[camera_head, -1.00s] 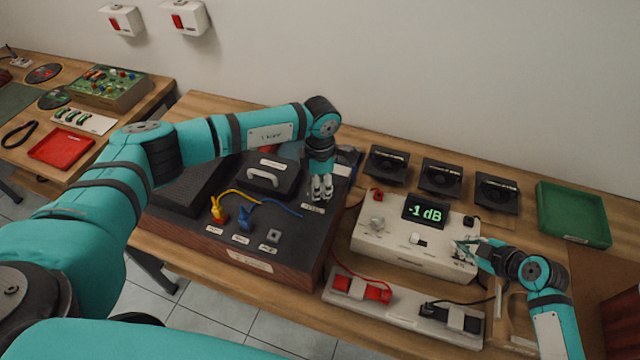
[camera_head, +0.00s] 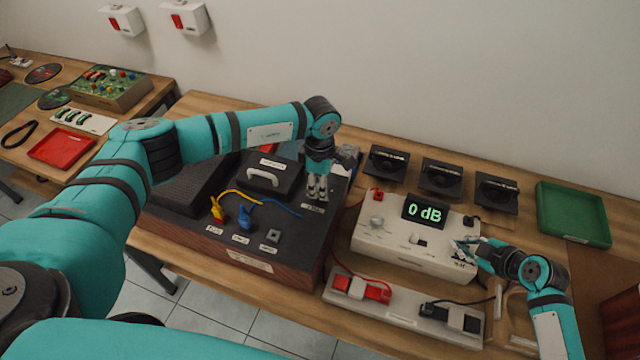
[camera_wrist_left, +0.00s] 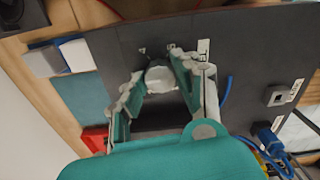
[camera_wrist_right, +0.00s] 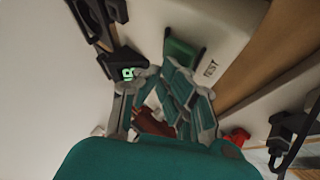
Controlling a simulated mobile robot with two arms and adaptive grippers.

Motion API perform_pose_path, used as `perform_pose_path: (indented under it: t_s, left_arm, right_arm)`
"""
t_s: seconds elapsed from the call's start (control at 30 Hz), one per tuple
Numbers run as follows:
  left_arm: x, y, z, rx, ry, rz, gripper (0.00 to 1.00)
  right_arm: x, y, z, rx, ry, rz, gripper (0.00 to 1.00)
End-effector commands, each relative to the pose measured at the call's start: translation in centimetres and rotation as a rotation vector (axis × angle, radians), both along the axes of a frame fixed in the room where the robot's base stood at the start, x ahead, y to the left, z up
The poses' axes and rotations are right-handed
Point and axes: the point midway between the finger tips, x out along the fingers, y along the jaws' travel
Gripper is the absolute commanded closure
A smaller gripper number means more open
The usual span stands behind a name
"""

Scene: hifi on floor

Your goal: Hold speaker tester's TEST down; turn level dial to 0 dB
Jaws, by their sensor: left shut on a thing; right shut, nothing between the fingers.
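The speaker tester (camera_head: 385,240) is a white box whose display (camera_head: 424,212) reads 0 dB in green. My right gripper (camera_head: 462,246) is shut and empty, with its fingertips down at the tester's right end. My left gripper (camera_head: 317,198) points down at the black-topped amplifier (camera_head: 290,222). The left wrist view shows its fingers shut around a pale round level dial (camera_wrist_left: 162,77), which the fingers hide in the head view.
A power strip (camera_head: 400,305) with red and black plugs lies in front. Yellow and blue plugs (camera_head: 245,217) stand on the amplifier near a handled black box (camera_head: 268,178).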

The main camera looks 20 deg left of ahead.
Motion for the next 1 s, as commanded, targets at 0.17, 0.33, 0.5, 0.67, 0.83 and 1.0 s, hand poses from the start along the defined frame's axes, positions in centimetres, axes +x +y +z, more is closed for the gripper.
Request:
perform_pose_path:
  t_s: [0.17,0.33,0.5,0.67,0.83,1.0]
  left_arm:
    - [0.1,0.0,0.1,-0.001,-0.002,0.001,0.66]
    - [0.1,0.0,0.1,-0.001,-0.001,0.002,0.47]
    - [0.0,0.0,0.0,0.000,-0.001,0.002,0.47]
    - [0.1,0.0,0.6,-0.001,-0.002,0.002,0.47]
    - [0.2,0.1,3.2,-0.001,-0.005,0.002,0.47]
    - [0.1,0.0,7.0,-0.001,-0.005,0.001,0.47]
  right_arm:
    - [-0.1,0.0,-0.1,-0.001,0.002,0.001,1.00]
    - [-0.1,0.0,-0.1,-0.001,0.002,0.001,1.00]
    - [-0.1,0.0,-0.1,-0.001,0.002,0.000,1.00]
    - [-0.1,0.0,-0.1,-0.001,0.002,0.001,1.00]
    - [-0.1,0.0,-0.1,-0.001,0.002,0.000,1.00]
    - [-0.1,0.0,-0.1,-0.001,0.002,0.000,1.00]
